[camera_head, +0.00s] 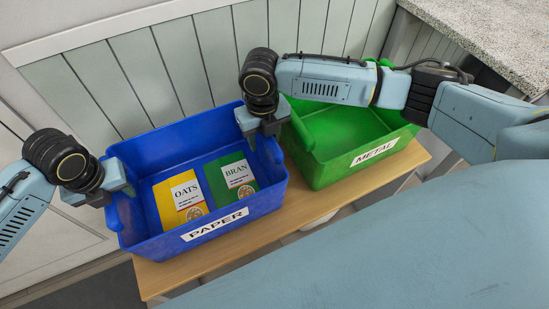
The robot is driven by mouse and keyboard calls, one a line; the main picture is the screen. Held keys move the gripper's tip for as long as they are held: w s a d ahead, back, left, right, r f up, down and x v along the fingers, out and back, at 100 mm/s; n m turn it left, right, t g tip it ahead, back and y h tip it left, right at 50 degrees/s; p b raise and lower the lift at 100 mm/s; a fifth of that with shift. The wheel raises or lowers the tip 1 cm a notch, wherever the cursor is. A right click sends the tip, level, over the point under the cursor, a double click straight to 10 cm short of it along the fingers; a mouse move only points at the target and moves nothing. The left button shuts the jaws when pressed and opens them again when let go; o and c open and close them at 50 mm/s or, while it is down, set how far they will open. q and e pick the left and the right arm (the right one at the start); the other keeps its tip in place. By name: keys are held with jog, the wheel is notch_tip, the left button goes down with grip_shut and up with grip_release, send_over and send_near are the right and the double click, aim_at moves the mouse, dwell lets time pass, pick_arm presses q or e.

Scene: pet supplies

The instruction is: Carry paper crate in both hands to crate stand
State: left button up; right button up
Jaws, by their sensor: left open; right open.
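The paper crate (160,246) is a blue open bin with a white PAPER label on its front wall. It stands on a wooden bench. Inside lie a yellow OATS box (181,197) and a green BRAN box (231,178). My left gripper (118,193) is open at the crate's left end wall, by the rim. My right gripper (260,138) is open at the crate's right end, by the rim. Whether either gripper touches the crate I cannot tell. I cannot make out a crate stand.
A green METAL crate (330,175) stands close to the blue crate's right side on the same wooden bench (290,222). A panelled wall (130,75) is close behind. A speckled counter (490,35) is at the top right. My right arm passes over the green crate.

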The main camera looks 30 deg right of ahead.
pick_arm(q)
jog(key=r, duration=0.4)
jog(key=s+r, duration=0.1)
jog(key=r, duration=0.6)
jog(key=shift+s+r, duration=0.3)
jog(key=shift+s, duration=0.05)
jog(key=shift+r, duration=0.1)
pick_arm(e)
jog(key=shift+r, duration=0.3)
notch_tip(320, 180, up, 12)
jog(key=shift+f, duration=0.25)
